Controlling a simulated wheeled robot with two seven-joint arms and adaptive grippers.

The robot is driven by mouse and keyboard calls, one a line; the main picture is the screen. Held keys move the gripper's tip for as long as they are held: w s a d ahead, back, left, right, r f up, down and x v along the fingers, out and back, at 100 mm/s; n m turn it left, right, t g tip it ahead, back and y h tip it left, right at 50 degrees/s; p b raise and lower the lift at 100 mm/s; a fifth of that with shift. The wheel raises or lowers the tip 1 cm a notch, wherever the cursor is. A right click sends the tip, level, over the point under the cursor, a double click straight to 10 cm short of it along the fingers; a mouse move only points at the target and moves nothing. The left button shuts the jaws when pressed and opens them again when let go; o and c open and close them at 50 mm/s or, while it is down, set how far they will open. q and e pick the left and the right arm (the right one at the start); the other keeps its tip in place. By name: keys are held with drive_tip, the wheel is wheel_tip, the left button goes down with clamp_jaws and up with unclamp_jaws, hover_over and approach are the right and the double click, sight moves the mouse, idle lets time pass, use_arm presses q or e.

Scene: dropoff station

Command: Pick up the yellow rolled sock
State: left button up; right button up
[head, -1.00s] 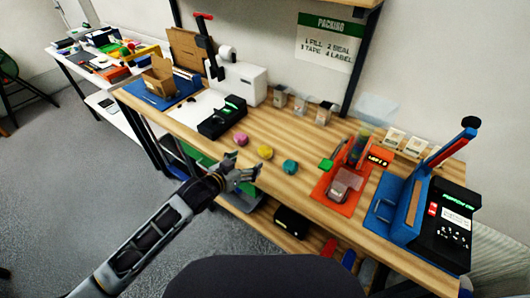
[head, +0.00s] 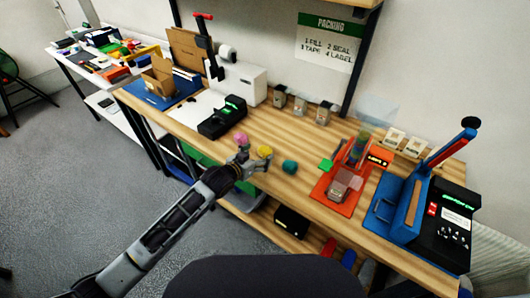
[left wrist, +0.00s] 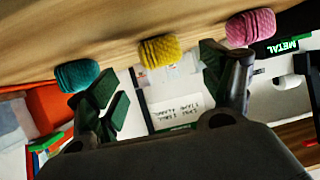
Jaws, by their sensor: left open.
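The yellow rolled sock (head: 265,152) lies on the wooden table near its front edge. A pink rolled sock (head: 240,138) lies to its left and a teal one (head: 290,167) to its right. My left gripper (head: 252,160) is open and empty, just in front of the yellow sock, its fingertips close to it. In the left wrist view the yellow sock (left wrist: 160,51) shows beyond the gap between the open fingers (left wrist: 160,80), with the teal sock (left wrist: 78,76) and the pink sock (left wrist: 250,27) outside them. I cannot tell whether a finger touches the sock. My right gripper is not in view.
A black label device (head: 222,120) stands left of the socks. To the right are an orange tray (head: 330,196) and a blue stand (head: 388,210). Small bins (head: 300,103) line the back. The wood behind the socks is mostly clear.

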sight(263, 152)
use_arm(q)
drive_tip(key=shift+w+d, duration=0.1)
drive_tip(key=shift+w, duration=0.15)
drive_tip(key=shift+x, duration=2.35)
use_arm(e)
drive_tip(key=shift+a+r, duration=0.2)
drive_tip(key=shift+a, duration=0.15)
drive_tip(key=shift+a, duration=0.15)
use_arm(q)
drive_tip(key=c, duration=1.1)
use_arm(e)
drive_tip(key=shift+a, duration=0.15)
